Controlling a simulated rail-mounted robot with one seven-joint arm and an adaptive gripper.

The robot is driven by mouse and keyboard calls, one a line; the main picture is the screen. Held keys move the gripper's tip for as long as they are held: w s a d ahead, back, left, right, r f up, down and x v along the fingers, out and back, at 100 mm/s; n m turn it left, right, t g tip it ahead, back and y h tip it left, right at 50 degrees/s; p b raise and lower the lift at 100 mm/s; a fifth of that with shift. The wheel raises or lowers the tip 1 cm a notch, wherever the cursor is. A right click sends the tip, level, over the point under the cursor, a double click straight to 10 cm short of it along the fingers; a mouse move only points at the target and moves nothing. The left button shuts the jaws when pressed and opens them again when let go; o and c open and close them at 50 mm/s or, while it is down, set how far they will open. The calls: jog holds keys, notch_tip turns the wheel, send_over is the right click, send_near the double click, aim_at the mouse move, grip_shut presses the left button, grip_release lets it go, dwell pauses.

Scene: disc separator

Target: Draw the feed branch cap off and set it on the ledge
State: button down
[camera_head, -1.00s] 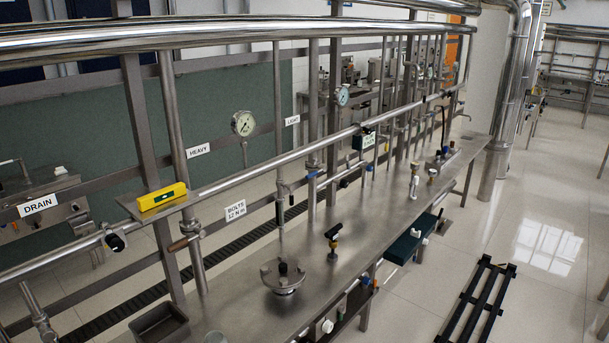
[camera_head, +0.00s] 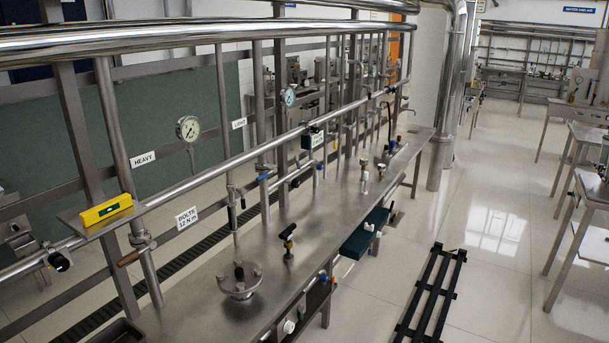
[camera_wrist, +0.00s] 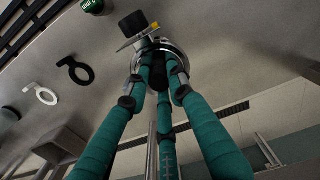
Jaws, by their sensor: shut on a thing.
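In the wrist view my gripper (camera_wrist: 160,78) has teal fingers, drawn together on a small dark piece. A round shiny metal rim (camera_wrist: 178,52) shows just beyond the fingertips. The held piece looks to be the feed branch cap, but the fingers hide most of it. I cannot tell whether it is seated or free. A black block (camera_wrist: 133,24) with a yellowish fitting is close beyond the fingertips. My gripper is not visible in the head view. I cannot tell for sure which surface is the ledge.
A black ring (camera_wrist: 77,70) and a white ring (camera_wrist: 45,96) lie on the grey surface. The head view shows a steel bench (camera_head: 335,205), a flanged fitting (camera_head: 239,287), a black T-handle (camera_head: 288,232) and a yellow level (camera_head: 105,210) on a narrow shelf.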

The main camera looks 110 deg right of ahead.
jog(key=shift+r+p, duration=1.75)
jog(key=shift+r, duration=1.05)
jog(key=shift+f, duration=0.1)
